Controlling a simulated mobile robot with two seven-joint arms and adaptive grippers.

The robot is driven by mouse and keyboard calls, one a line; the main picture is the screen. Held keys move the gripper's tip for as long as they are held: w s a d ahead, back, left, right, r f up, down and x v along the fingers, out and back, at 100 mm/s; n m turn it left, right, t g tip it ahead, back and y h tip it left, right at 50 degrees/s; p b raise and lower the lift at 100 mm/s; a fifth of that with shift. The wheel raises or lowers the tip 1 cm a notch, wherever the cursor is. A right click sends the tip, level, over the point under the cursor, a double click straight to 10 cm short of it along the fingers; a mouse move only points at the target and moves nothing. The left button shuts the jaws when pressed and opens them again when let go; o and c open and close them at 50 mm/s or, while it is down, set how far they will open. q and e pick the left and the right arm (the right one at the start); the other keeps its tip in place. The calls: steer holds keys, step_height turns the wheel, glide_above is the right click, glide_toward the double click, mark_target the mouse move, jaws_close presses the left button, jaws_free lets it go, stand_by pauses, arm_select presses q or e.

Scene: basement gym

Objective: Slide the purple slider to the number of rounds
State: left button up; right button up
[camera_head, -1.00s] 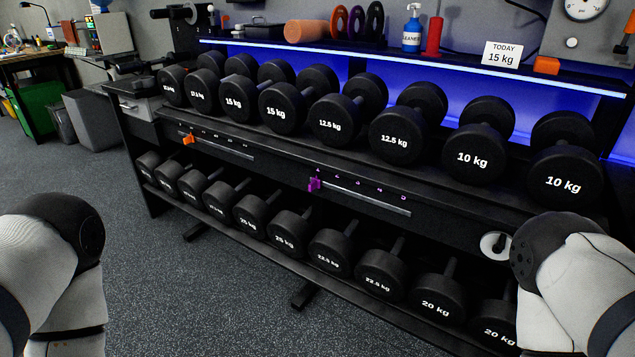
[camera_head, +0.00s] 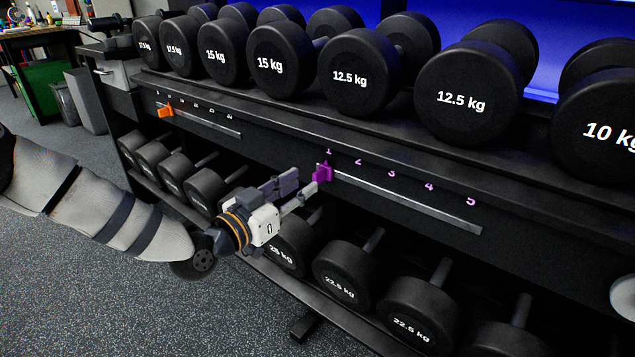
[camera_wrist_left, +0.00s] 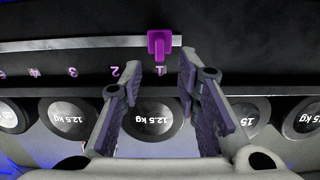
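The purple slider (camera_head: 322,172) sits at the left end of its metal rail (camera_head: 410,203), at the purple number 1 on a scale running to 5. My left gripper (camera_head: 302,184) is just to the left of and in front of it, with its fingers spread. In the left wrist view, where the numbers look upside down, the purple slider (camera_wrist_left: 159,42) stands just beyond the open fingertips (camera_wrist_left: 160,66), in line with the gap between them. I cannot tell if a finger touches it. My right gripper is not in view. No number of rounds is readable here.
An orange slider (camera_head: 166,111) sits on a second rail further left. Dumbbells fill the shelf above, such as a 12.5 kg one (camera_head: 357,80), and the shelf below, such as a 22.5 kg one (camera_head: 345,272). The rail right of the purple slider is clear.

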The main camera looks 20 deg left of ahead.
mark_target(313, 177)
arm_select(q)
steer(key=b+x, duration=0.1)
steer(key=x, duration=0.4)
steer(key=shift+f, duration=0.1)
steer(key=shift+c, duration=0.6)
jaws_close()
steer(key=s+d+p, duration=0.1)
steer(key=d, duration=0.3)
steer(key=s+d+p, duration=0.2)
steer(key=d, duration=0.3)
steer(key=s+d+p, duration=0.1)
steer(key=d, duration=0.3)
steer(key=shift+s+d+p, duration=0.15)
steer(key=shift+s+p, duration=0.25)
steer(key=shift+o, duration=0.6)
jaws_free()
